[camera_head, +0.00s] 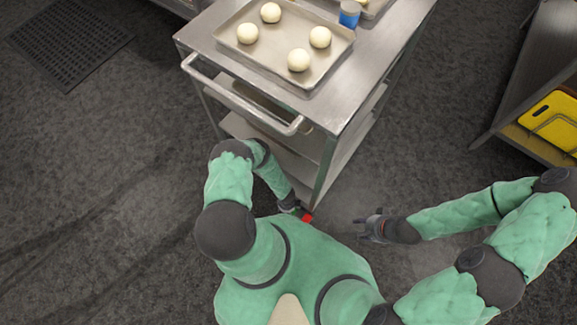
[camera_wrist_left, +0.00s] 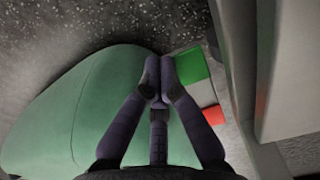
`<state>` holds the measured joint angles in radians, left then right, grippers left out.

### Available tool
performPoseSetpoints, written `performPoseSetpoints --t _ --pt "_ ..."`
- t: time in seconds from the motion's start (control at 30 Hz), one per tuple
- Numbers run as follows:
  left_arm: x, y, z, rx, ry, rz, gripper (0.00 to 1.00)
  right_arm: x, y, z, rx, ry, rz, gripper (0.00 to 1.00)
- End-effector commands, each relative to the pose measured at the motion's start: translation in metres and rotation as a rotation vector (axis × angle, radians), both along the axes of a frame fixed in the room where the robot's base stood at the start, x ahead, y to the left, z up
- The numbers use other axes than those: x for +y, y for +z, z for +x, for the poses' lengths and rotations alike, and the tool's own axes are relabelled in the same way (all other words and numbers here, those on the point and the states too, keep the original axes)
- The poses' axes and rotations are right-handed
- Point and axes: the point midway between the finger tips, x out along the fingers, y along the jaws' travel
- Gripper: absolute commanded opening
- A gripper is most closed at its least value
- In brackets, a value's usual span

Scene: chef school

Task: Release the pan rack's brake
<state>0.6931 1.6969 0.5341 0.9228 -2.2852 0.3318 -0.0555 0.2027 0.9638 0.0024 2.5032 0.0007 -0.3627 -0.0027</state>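The pan rack (camera_head: 340,100) is a steel trolley with a push handle (camera_head: 240,103) on its near-left side. Low at its near corner is the brake pedal; its red end (camera_head: 307,217) shows in the head view. In the left wrist view the pedal has a green end (camera_wrist_left: 191,67), a grey middle and a red end (camera_wrist_left: 214,116). My left gripper (camera_head: 296,209) is low beside the pedal; in the left wrist view its fingertips (camera_wrist_left: 159,72) are together, next to the green end. Whether they touch it is unclear. My right gripper (camera_head: 360,227) is open and empty right of the pedal.
A tray (camera_head: 268,66) with several dough balls and a blue container (camera_head: 349,14) sit on the rack top. A shelf unit (camera_head: 535,70) with yellow boards (camera_head: 553,118) stands at right. A floor grate (camera_head: 70,42) lies at upper left. The floor at left is clear.

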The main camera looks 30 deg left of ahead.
Motion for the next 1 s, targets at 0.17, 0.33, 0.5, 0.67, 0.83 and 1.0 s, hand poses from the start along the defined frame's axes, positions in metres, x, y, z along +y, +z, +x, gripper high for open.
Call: performPoseSetpoints --t 0.17,0.33,0.5,0.67,0.83,1.0 --pt "0.001 0.017 0.001 -0.001 -0.001 0.001 0.00 0.000 0.000 0.000 0.000 0.000 0.000 0.40" --pt "0.002 0.035 0.001 -0.001 0.000 0.002 0.00 0.000 0.000 0.000 0.000 0.000 0.000 0.40" --pt "0.003 0.055 0.001 -0.001 -0.001 0.002 0.00 0.000 0.000 0.000 0.000 0.000 0.000 0.40" --pt "0.003 0.073 0.001 -0.001 0.000 0.001 0.00 0.000 0.000 0.000 0.000 0.000 0.000 0.40" --pt "0.004 0.093 0.001 -0.001 0.001 0.002 0.00 0.000 0.000 0.000 0.000 0.000 0.000 0.40" --pt "0.004 0.107 0.001 -0.001 0.000 0.003 0.00 0.000 0.000 0.000 0.000 0.000 0.000 0.40"
